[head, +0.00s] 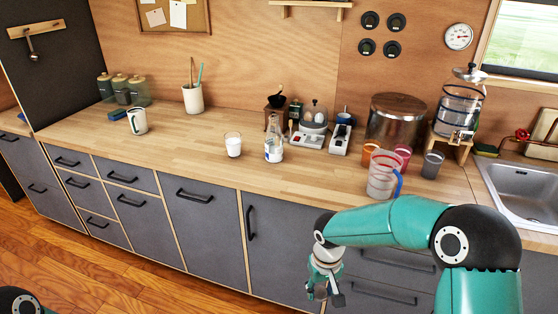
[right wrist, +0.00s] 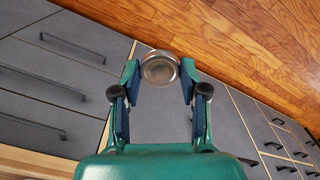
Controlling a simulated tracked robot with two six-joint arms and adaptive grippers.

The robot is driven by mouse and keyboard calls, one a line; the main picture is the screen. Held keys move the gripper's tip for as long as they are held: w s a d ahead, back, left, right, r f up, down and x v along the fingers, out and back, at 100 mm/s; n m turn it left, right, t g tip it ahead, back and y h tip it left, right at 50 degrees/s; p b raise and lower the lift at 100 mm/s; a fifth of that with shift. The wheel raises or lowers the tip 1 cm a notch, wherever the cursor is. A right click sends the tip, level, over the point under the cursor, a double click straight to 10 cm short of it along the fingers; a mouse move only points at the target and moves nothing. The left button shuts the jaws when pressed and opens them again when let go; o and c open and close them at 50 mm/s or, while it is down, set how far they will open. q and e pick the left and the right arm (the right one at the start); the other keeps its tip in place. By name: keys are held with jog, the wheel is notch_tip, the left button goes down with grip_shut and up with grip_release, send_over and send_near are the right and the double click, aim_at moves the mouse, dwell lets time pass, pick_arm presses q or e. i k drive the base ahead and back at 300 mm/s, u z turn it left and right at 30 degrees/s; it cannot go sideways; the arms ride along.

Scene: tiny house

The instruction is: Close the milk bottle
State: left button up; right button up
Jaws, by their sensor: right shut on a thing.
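The glass milk bottle (head: 273,148) stands upright on the wooden counter, with white milk in its lower part. I cannot make out a lid on its narrow neck. My right gripper (head: 326,292) is low in front of the drawers, below the counter edge and well to the right of and nearer than the bottle. In the right wrist view my right gripper (right wrist: 160,80) is shut on a small round metal lid (right wrist: 160,68), held between the fingertips. My left gripper is out of view.
A glass of milk (head: 233,147) stands left of the bottle. A coffee grinder (head: 275,115), an egg cooker (head: 314,118) and a scale (head: 340,138) stand behind and right. A clear jug (head: 381,178) and cups are farther right. The counter in front of the bottle is clear.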

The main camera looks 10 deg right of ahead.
aim_at(274, 138)
jog(key=z, duration=0.1)
jog(key=k, duration=0.55)
jog(key=z, duration=0.85)
jog(key=i, duration=1)
jog(key=u, duration=0.1)
